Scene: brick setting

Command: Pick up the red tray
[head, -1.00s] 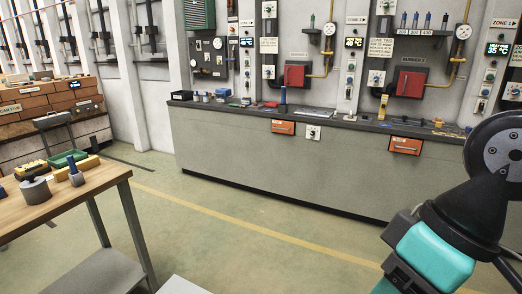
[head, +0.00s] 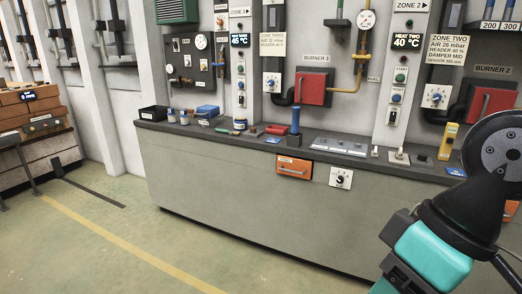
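A small flat red object (head: 278,130) lies on the dark worktop of the long grey counter (head: 230,175), left of a blue-handled upright tool (head: 295,125). It may be the red tray, but it is too small to tell. My gripper is not in view; only links of my arm show at the right edge, well apart from the red object. They hide part of the counter's right side.
A black bin (head: 154,113) and a blue container (head: 207,111) stand on the counter's left part. A yellow device (head: 448,141) stands on its right part. Red burner boxes (head: 315,87) hang on the wall behind. The floor (head: 120,222) before the counter is clear.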

